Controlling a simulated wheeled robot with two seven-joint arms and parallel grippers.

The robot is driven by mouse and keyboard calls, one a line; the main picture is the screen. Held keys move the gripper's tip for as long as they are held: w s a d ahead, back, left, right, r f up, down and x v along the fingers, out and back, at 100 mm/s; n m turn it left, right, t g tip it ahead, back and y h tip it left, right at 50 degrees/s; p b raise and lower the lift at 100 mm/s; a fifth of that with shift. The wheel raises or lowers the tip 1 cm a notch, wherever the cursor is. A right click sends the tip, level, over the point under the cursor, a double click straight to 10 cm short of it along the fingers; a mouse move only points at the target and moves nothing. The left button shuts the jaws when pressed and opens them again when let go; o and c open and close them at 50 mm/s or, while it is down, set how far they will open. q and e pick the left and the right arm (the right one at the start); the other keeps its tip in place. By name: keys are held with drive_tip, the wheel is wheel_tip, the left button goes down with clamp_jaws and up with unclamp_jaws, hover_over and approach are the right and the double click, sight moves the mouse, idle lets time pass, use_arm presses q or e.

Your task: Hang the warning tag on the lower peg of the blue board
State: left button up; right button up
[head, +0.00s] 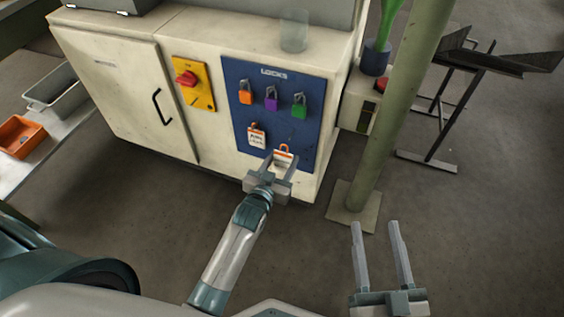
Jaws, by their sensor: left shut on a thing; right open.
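The blue board (313,122), marked LOCKS, is on the front of the cream cabinet. My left gripper (281,165) is shut on a white tag with an orange top loop (284,154), held in front of the board's lower right part. I cannot tell whether the loop touches the board or a peg. The lower peg cannot be made out clearly near the loop. Another tag with writing (257,138) hangs at the board's lower left. My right gripper (378,230) is open and empty, low over the floor at the right, away from the board.
Orange (246,97), purple (271,103) and green (299,111) padlocks hang in a row above the tags. A yellow plate with a red switch (188,79) is left of the board. A green post (385,130) stands right of the cabinet, near my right gripper.

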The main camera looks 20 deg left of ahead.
sight(293, 142)
use_arm(q)
drive_tip(key=shift+w, duration=0.3)
drive_tip(key=shift+w+f+b, duration=0.1)
drive_tip(key=shift+w+b, duration=0.3)
drive_tip(key=shift+b, duration=0.05)
drive_tip(key=shift+w+b, duration=0.4)
drive_tip(key=shift+w, duration=0.15)
drive_tip(key=shift+w+d+b, duration=0.1)
drive_tip(key=shift+w+b, duration=0.2)
drive_tip(key=shift+w, duration=0.15)
drive_tip(key=shift+w+f, duration=0.1)
drive_tip(key=shift+w, duration=0.1)
drive_tip(key=shift+w+b, duration=0.45)
drive_tip(key=shift+b, duration=0.3)
drive_tip(key=shift+w, duration=0.15)
drive_tip(key=shift+w+f, duration=0.3)
drive_tip(key=shift+w, duration=0.2)
use_arm(e)
drive_tip(key=s+d+r+t+y, duration=0.1)
drive_tip(key=s+r+t, duration=0.2)
drive_tip(key=r+t, duration=0.3)
drive_tip(key=shift+s+d+r+y, duration=0.15)
drive_tip(key=shift+s+r+y, duration=0.2)
drive_tip(key=shift+r, duration=1.4)
drive_tip(key=shift+w+r, duration=0.1)
